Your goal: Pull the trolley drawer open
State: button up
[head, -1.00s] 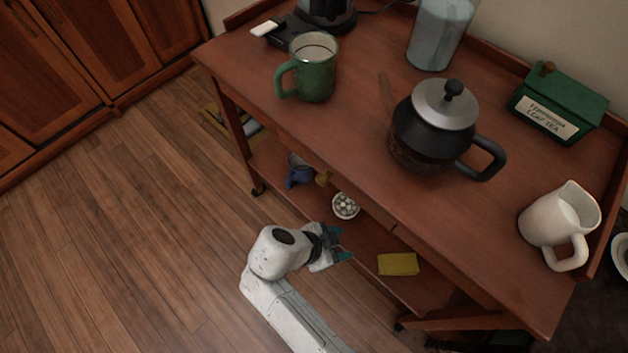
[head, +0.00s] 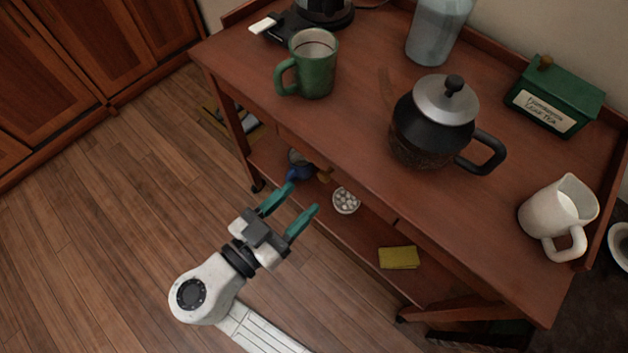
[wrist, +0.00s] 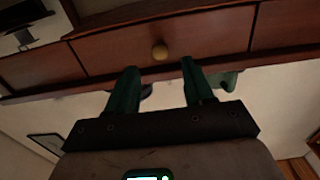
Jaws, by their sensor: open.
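The wooden trolley (head: 345,115) stands across the right of the head view. Its drawer front (wrist: 110,52) shows in the wrist view, flush with the panels beside it, so the drawer looks closed. A small round brass knob (wrist: 160,52) sits on the drawer front; in the head view it peeks out below the tabletop edge (head: 324,176). My gripper (head: 303,197) is open and empty, its teal fingers pointing at the trolley. In the wrist view the knob lies ahead of the gap between the fingertips (wrist: 158,63), and no contact shows.
On the tabletop are a green mug (head: 313,70), a dark kettle (head: 432,135), a white jug (head: 555,215) and a green tea box (head: 552,97). The lower shelf holds a white bowl (head: 346,201) and a yellow block (head: 398,258). The wooden floor (head: 110,240) at left is clear.

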aim_at(321, 179)
jog(key=shift+x, duration=2.75)
jog(key=shift+c, duration=0.3)
grip_shut()
